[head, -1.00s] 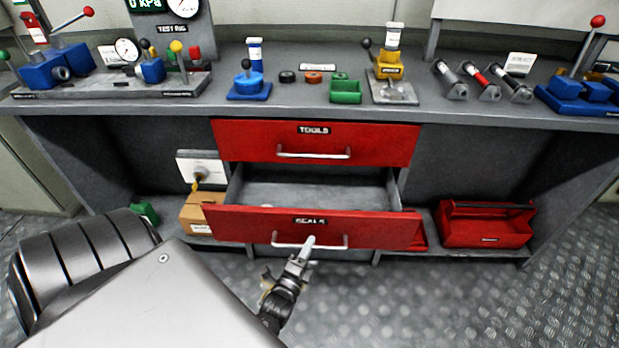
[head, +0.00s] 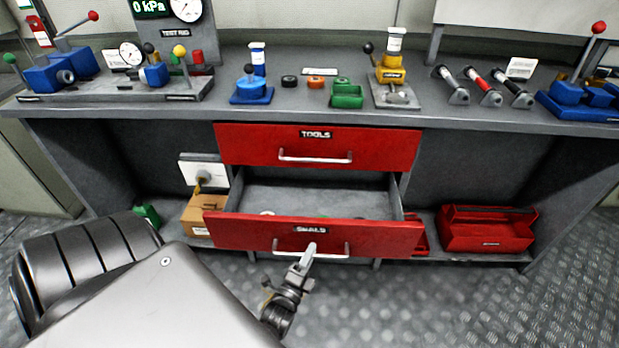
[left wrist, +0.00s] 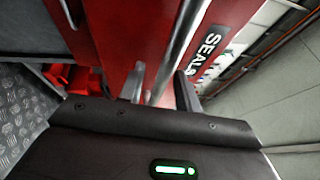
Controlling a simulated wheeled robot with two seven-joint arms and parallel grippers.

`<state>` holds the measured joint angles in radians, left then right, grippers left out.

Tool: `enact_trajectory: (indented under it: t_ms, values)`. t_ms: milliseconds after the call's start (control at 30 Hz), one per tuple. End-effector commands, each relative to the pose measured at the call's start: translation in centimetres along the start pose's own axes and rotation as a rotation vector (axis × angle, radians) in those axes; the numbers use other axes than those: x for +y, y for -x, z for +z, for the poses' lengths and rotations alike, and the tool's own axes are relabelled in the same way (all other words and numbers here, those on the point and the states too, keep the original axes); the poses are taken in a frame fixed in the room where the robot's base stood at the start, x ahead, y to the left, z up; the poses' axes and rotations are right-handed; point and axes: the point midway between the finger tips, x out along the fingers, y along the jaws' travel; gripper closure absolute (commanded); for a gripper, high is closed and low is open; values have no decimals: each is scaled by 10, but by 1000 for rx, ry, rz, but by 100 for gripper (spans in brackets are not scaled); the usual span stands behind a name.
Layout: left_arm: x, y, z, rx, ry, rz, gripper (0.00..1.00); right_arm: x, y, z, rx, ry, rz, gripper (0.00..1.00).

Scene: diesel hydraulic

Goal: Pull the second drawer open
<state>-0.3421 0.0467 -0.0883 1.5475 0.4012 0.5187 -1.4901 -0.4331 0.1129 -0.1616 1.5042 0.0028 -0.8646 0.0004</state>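The red second drawer (head: 375,236), labelled SEALS, is pulled part way out under the shut red TOOLS drawer (head: 375,147). Its silver bar handle (head: 335,248) runs across its front. My left gripper (head: 308,256) is at this handle, coming from below. In the left wrist view, the handle (left wrist: 190,35) passes between the two fingers of my left gripper (left wrist: 160,88). The fingers stand apart, with a gap showing on the left side of the bar. Small items show inside the drawer, partly hidden by its front. My right gripper is not in view.
A grey workbench (head: 330,107) holds valves, cylinders and a test rig. A red toolbox (head: 487,232) stands on the low shelf at right, and a cardboard box (head: 197,215) at left. The metal floor (head: 400,300) before the drawer is clear.

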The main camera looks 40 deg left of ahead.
Motion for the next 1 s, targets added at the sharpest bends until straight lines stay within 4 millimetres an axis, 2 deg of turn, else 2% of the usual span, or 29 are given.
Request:
enact_trajectory:
  t_ms: [167, 500, 633, 800, 1000]
  values:
    - [1, 9, 0, 0, 0, 2, 66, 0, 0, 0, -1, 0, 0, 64]
    - [1, 73, 0, 1, 0, 4, 66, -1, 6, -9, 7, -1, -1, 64]
    - [1, 93, 0, -1, 1, 2, 66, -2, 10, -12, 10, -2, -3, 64]
    - [0, 106, 0, 0, 1, 1, 66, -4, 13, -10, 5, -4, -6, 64]
    - [0, 108, 0, 0, 1, 0, 66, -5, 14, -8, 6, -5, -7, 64]
